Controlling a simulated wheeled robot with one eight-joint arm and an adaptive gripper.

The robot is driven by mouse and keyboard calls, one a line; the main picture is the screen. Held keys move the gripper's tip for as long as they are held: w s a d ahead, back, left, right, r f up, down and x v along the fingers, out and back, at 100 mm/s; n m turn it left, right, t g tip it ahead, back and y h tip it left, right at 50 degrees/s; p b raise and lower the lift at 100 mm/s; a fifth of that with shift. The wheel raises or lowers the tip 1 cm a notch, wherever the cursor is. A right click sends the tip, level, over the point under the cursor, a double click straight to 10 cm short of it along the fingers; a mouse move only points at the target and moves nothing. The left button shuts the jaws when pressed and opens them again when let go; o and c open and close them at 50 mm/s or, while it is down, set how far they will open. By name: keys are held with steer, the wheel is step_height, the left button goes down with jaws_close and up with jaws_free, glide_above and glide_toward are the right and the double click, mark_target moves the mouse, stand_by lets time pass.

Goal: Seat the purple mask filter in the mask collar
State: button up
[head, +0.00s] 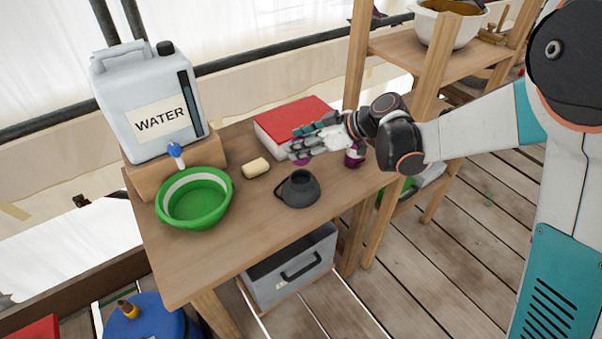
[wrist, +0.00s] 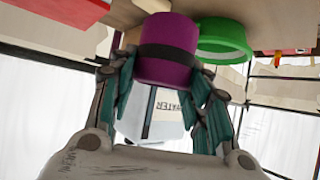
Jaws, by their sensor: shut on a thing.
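The purple mask filter (wrist: 165,65) is a purple cylinder with a dark band, held between my gripper's fingers in the wrist view. In the head view only a small purple part of it (head: 303,161) shows below the fingers. My gripper (head: 303,148) is shut on it, above the table and behind the mask. The dark grey mask (head: 298,192) sits on the table in front, with a strap or loop at its left. The mask collar (head: 299,176) is the round rim on its top. The filter is apart from the collar.
A red-topped box or book (head: 290,120) lies behind my gripper. A yellowish block (head: 256,168), green basin (head: 195,198) and water container (head: 150,100) are to the left. Another purple object (head: 354,156) stands under my wrist. The table's front (head: 225,255) is clear.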

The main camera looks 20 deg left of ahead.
step_height(320, 180, down, 9)
steer(key=b, duration=0.2)
steer(key=shift+f+b, duration=0.1)
steer(key=shift+b, duration=0.2)
steer(key=shift+f, duration=0.15)
steer(key=o, duration=1.1)
steer(key=shift+c, duration=0.2)
steer(key=shift+d+r, duration=0.15)
steer(key=shift+r, duration=0.15)
steer(key=p+v, duration=0.3)
steer(key=v, duration=0.8)
steer(key=shift+d+r, duration=0.2)
steer(key=shift+d, duration=0.05)
